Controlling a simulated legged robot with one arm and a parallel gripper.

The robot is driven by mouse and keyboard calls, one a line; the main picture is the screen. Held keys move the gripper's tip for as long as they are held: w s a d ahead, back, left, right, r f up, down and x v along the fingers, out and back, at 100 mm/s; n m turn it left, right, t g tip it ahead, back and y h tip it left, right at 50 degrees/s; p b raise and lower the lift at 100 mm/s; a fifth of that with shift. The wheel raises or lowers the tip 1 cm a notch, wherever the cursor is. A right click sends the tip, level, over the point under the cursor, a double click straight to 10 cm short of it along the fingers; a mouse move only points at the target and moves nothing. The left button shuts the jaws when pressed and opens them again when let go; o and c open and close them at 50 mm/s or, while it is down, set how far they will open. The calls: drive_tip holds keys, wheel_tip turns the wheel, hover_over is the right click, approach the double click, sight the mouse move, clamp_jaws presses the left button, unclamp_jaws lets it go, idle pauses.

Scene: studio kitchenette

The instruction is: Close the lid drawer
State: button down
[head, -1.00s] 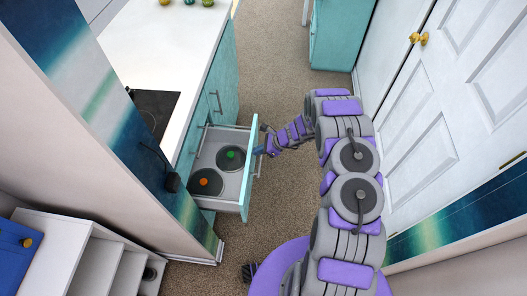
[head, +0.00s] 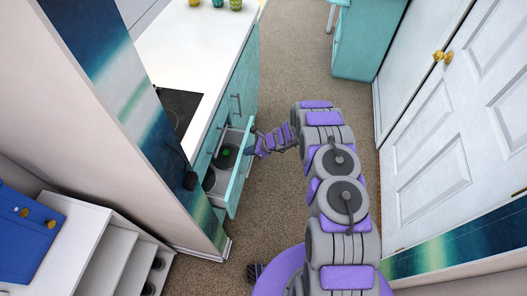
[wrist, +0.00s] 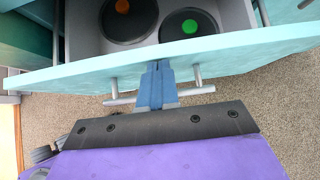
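The lid drawer (head: 238,182) is partly open, sticking out a little from the teal counter cabinet. Its teal front (wrist: 245,46) crosses the wrist view, with a grey bar handle (wrist: 120,100). The fingers cover the middle of the handle bar. In the head view my gripper (head: 254,144) is at the outer side of the drawer front.
The white countertop (head: 190,45) is above the drawer, with a dark cooktop (head: 178,108) on it. A patterned wall end (head: 125,95) stands at the near left. White doors (head: 440,150) are on the right. Carpet (head: 300,70) is clear between cabinet and doors.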

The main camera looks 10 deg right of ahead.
drive_tip(key=w+a, duration=0.2)
drive_tip(key=a, duration=0.6)
drive_tip(key=shift+w, duration=0.3)
